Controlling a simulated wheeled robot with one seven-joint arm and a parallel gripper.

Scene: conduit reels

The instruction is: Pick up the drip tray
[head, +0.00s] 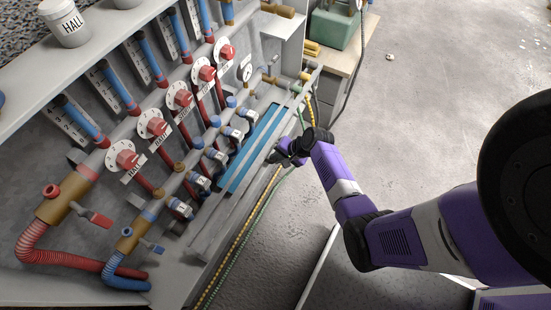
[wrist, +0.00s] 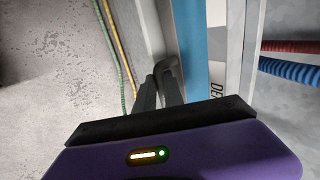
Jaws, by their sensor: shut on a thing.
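The drip tray appears as a long, narrow pale grey trough (head: 232,212) along the front of the pipe manifold. Its grey wall (wrist: 154,30) also shows in the wrist view, left of a blue strip. My gripper (head: 285,153) is at the tray's outer side, about midway along it. In the wrist view my gripper (wrist: 169,80) has its dark fingers close together on a grey, handle-like piece at the tray's side. The fingers hide part of that piece. I cannot tell whether the tray is lifted.
Red valve wheels (head: 180,95) and pipes fill the manifold behind the tray. Yellow and green lines (head: 235,255) run along its outer side. A red hose (head: 55,258) and a blue hose (head: 118,268) lie at the lower left. Grey floor (head: 435,110) is open to the right.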

